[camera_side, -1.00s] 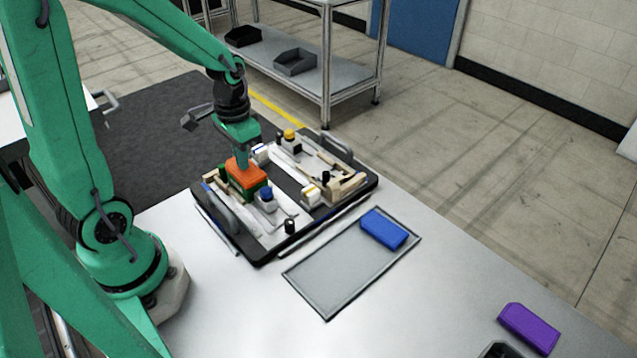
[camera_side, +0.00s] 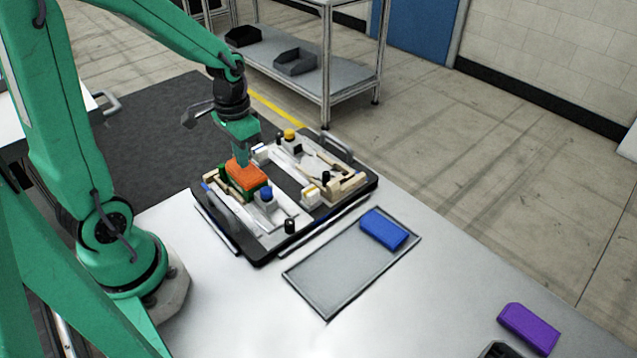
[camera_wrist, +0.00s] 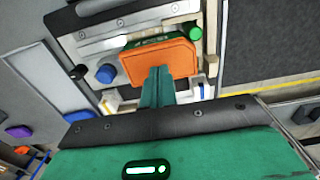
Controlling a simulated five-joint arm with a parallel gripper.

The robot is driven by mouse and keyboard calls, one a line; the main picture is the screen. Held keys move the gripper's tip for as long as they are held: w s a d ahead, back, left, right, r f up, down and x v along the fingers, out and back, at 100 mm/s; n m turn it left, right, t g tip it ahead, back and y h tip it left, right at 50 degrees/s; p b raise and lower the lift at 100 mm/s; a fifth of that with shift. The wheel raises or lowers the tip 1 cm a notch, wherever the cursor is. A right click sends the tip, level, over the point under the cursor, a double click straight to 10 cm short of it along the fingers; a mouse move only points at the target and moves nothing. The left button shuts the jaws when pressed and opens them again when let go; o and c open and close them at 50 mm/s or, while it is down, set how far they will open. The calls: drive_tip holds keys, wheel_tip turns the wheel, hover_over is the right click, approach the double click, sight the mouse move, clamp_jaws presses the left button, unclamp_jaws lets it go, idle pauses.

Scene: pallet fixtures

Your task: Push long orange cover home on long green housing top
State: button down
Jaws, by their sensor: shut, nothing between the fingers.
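The long orange cover (camera_side: 250,174) lies on top of the long green housing (camera_side: 262,192) in the pallet's left part. In the wrist view the orange cover (camera_wrist: 160,60) shows as a broad block, with a strip of the green housing (camera_wrist: 150,40) along its far edge. My gripper (camera_side: 241,162) is shut and empty, pointing down at the cover's top. In the wrist view its fingertips (camera_wrist: 158,70) overlap the cover; whether they touch it I cannot tell. Any seam between cover and housing is too small to judge.
The black pallet (camera_side: 262,257) has handles and carries several small fixtures, including a blue-topped part (camera_side: 266,193) close beside the housing. A grey tray (camera_side: 325,290) holds a blue block (camera_side: 384,229). A purple block (camera_side: 529,327) lies at the table's front right. The table between them is clear.

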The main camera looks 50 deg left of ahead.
sight(244, 170)
wheel_tip(244, 170, up, 6)
drive_tip(key=shift+r, duration=0.15)
idle(0.8)
drive_tip(key=shift+d, duration=0.1)
drive_tip(key=s+d+r+t, duration=0.5)
drive_tip(key=s+d+r, duration=0.1)
drive_tip(key=d+r, duration=0.1)
drive_tip(key=shift+s+d+r+t, duration=0.15)
drive_tip(key=shift+s+r+t, duration=0.2)
drive_tip(key=shift+r, duration=0.55)
idle(1.1)
